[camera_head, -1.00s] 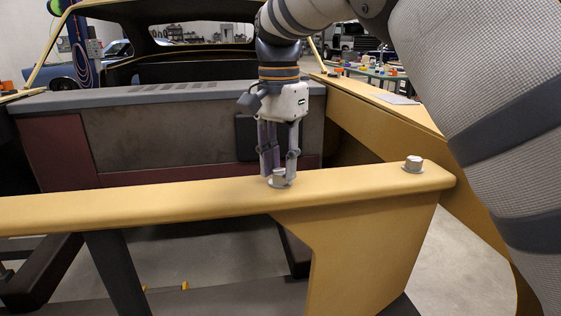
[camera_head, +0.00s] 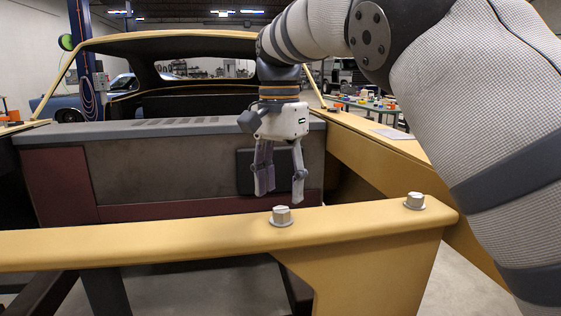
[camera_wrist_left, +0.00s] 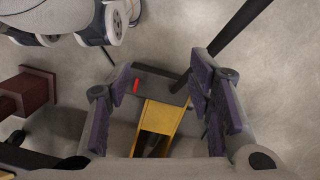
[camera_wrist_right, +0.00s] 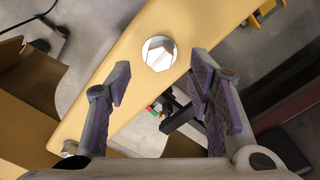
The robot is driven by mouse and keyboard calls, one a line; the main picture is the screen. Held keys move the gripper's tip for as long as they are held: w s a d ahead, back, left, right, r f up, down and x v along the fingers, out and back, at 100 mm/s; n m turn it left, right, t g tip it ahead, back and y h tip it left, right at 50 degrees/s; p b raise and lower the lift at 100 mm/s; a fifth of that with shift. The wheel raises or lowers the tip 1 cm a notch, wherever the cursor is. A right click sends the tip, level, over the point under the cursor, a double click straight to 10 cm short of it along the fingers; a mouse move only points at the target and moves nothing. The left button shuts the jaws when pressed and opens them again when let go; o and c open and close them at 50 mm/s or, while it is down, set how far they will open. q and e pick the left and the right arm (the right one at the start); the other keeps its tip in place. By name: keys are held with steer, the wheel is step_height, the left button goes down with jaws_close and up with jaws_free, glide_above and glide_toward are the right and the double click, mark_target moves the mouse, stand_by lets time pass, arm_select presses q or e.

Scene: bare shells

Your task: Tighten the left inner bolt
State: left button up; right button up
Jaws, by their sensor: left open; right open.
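A silver hex-head bolt (camera_head: 281,215) stands upright on the tan beam (camera_head: 170,240), near the middle of the head view. A second bolt (camera_head: 414,201) sits farther right on the beam. My right gripper (camera_head: 280,190) is open and empty, pointing down just above the first bolt and apart from it. In the right wrist view this bolt (camera_wrist_right: 159,53) shows beyond the open fingertips, on the beam. The second bolt is partly seen at lower left there. My left gripper (camera_wrist_left: 162,78) is open and empty; its arm is outside the head view.
A grey box-like panel (camera_head: 200,165) stands behind the beam, and a tan side rail (camera_head: 385,155) runs along the right. Yellow and dark parts (camera_wrist_left: 160,118) lie below my left gripper. There is open air above the beam at left.

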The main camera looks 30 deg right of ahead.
mark_target(280, 208)
step_height(280, 208, up, 9)
stand_by(0.3)
stand_by(0.4)
